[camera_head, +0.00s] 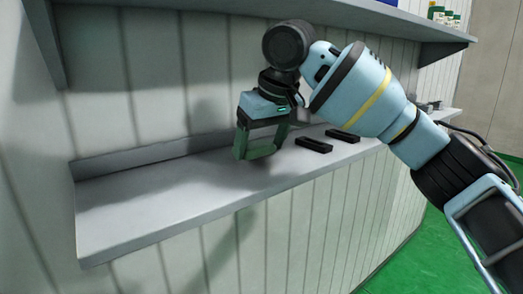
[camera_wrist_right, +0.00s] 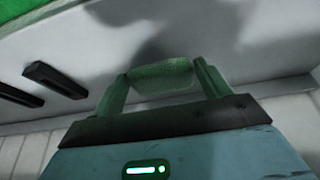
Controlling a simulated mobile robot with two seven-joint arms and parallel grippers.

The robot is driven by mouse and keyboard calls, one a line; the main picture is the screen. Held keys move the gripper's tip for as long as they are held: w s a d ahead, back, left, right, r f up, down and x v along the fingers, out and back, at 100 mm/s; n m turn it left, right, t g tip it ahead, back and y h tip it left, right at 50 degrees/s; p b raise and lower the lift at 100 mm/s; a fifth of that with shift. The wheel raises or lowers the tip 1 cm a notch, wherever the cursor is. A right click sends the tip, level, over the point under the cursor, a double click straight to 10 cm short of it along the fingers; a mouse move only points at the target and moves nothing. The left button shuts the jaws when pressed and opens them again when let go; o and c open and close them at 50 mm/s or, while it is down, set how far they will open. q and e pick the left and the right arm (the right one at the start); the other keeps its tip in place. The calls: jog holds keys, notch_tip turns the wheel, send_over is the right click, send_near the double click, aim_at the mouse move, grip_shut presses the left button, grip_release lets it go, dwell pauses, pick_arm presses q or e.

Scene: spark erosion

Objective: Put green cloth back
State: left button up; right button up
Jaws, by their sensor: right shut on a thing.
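The green cloth (camera_wrist_right: 162,77) is a small, rough-textured roll between the fingertips of my right gripper (camera_wrist_right: 163,82) in the right wrist view. The fingers are shut on it, one on each side. In the head view the right gripper (camera_head: 260,150) points down over the grey shelf (camera_head: 130,213), near its middle, left of two black bars. The cloth there is hard to tell from the green fingers. Whether the cloth touches the shelf I cannot tell. My left gripper is not in view.
Two black bars (camera_head: 314,145) (camera_head: 343,135) lie on the shelf right of the gripper. An upper shelf (camera_head: 300,10) with several small bottles (camera_head: 440,15) overhangs at the right. The shelf's left part is clear. Panelled wall stands behind; green floor (camera_head: 425,245) is at lower right.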

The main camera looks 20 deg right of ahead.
jog(key=shift+f, duration=0.9)
jog(key=shift+f, duration=0.15)
jog(key=o, duration=1)
jog(key=shift+v, duration=3.9)
jog(key=shift+w, duration=0.1)
